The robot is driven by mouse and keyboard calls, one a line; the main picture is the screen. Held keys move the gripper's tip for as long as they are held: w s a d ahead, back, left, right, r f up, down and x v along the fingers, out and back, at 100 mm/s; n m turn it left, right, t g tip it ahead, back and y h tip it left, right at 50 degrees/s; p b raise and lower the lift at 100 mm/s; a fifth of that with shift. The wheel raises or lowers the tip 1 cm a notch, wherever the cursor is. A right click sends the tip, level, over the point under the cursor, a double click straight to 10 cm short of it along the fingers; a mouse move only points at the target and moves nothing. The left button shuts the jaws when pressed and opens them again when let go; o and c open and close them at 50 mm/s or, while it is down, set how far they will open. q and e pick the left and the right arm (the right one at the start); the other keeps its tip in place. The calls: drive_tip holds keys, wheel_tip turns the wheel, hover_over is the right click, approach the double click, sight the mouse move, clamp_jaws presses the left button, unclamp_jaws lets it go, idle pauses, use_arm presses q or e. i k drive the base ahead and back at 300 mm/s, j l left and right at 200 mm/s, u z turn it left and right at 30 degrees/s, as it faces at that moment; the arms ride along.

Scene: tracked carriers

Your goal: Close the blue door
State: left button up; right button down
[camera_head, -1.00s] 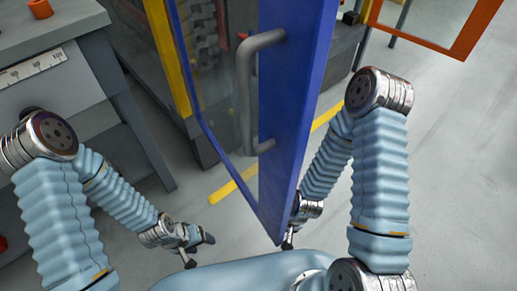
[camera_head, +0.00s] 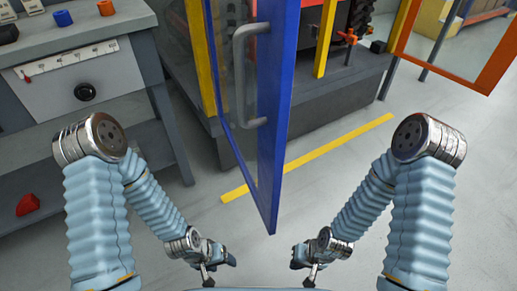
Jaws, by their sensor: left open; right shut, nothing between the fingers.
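The blue door (camera_head: 277,115) stands open, edge towards me, in the middle of the head view. It has a clear pane and a grey bar handle (camera_head: 240,75) on its left face. My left gripper (camera_head: 222,262) is low in the picture, left of the door's lower corner, open and apart from it. My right gripper (camera_head: 303,262) is low and right of that corner, shut and empty. No contact with the door shows.
A grey workbench (camera_head: 75,35) with a drawer stands at the left. A machine with yellow posts (camera_head: 326,38) is behind the door. An orange-framed door (camera_head: 490,70) is at the upper right. A yellow strip (camera_head: 340,145) crosses the clear grey floor (camera_head: 345,180).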

sight(276, 28)
drive_tip(key=k+j+z, duration=0.1)
drive_tip(key=j+z, duration=0.25)
drive_tip(key=k+j+z, duration=0.1)
drive_tip(key=j+z, duration=0.2)
drive_tip(key=k+z, duration=0.15)
drive_tip(key=i+j, duration=0.1)
